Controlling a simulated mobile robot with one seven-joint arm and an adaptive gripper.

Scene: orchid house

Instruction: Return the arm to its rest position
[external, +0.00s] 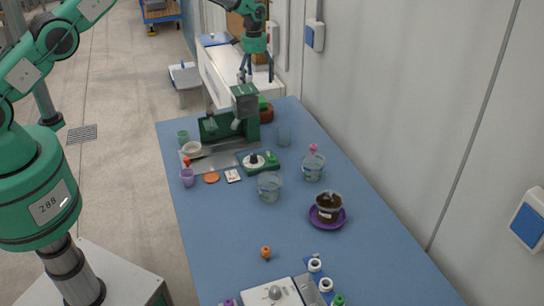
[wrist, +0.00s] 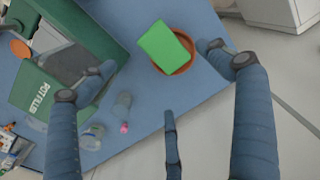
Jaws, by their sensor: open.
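My arm reaches from the left edge of the external view across the top. My gripper (external: 256,72) hangs beyond the far end of the blue table (external: 215,250), in front of a white cabinet. In the wrist view my gripper (wrist: 157,62) has its blue-grey fingers spread wide, with nothing between them. Below it are a green block (wrist: 165,46) and a round terracotta pot (wrist: 186,66), apart from the fingers. Part of my arm is out of the external view.
A green machine (external: 253,131) stands at the table's far end, near the pot. Clear cups (external: 269,187), a brown-filled cup on a purple saucer (external: 341,221) and small items occupy the table. A wall (external: 400,90) runs along the right. The floor at left is largely clear.

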